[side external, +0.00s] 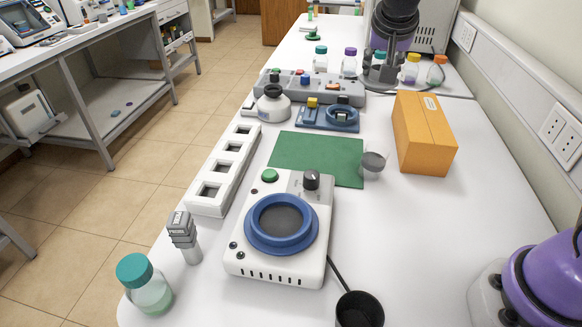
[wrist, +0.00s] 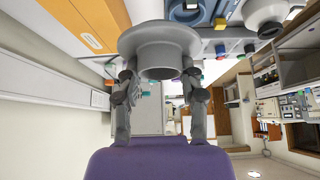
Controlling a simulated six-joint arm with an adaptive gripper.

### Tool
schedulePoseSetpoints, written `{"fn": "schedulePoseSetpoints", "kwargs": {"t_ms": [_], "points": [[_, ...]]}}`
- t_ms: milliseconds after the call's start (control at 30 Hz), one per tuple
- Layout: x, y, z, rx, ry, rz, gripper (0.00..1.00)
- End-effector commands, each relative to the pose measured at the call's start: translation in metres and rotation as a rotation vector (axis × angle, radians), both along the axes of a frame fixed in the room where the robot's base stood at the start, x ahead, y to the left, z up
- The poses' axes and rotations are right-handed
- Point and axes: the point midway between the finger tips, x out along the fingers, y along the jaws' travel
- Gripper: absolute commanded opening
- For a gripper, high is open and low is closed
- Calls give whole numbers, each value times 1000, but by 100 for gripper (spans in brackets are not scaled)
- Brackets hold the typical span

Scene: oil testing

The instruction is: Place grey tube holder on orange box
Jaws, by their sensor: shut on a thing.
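My gripper (side external: 376,62) is at the far end of the white bench in the side view, pointing down. In the wrist view my gripper (wrist: 160,92) has both fingers closed around the grey tube holder (wrist: 160,38), a short cylinder with a wide round flange. The holder also shows low under the fingers in the side view (side external: 381,78); I cannot tell whether it touches the bench. The orange box (side external: 425,133) stands nearer and to the right, its top bare apart from a small label. It also shows at the upper left of the wrist view (wrist: 82,21).
Bottles with coloured caps (side external: 410,68) stand close to my gripper. The wall borders the right side.

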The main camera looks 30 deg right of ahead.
Motion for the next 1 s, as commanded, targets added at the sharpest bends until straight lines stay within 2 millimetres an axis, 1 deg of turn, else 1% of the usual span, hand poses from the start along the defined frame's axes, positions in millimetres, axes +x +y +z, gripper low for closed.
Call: {"fn": "schedulePoseSetpoints", "kwargs": {"t_ms": [33,100,233,333,367,467,600,700,833,933,1000], "points": [[-7,-10,5,0,-2,-84,4],[-16,-22,11,-1,-3,-183,4],[-27,-34,16,-3,0,-296,4],[-32,-45,13,-5,2,-335,4],[-32,-50,11,-7,2,-339,4],[-34,-72,-2,-7,4,-346,5],[-35,-109,-25,-5,4,-344,5],[-35,-131,-38,-5,4,-342,5],[-34,-149,-49,-5,2,-338,5],[-33,-154,-54,-4,2,-335,5],[-34,-155,-62,-5,3,-334,5]]}}
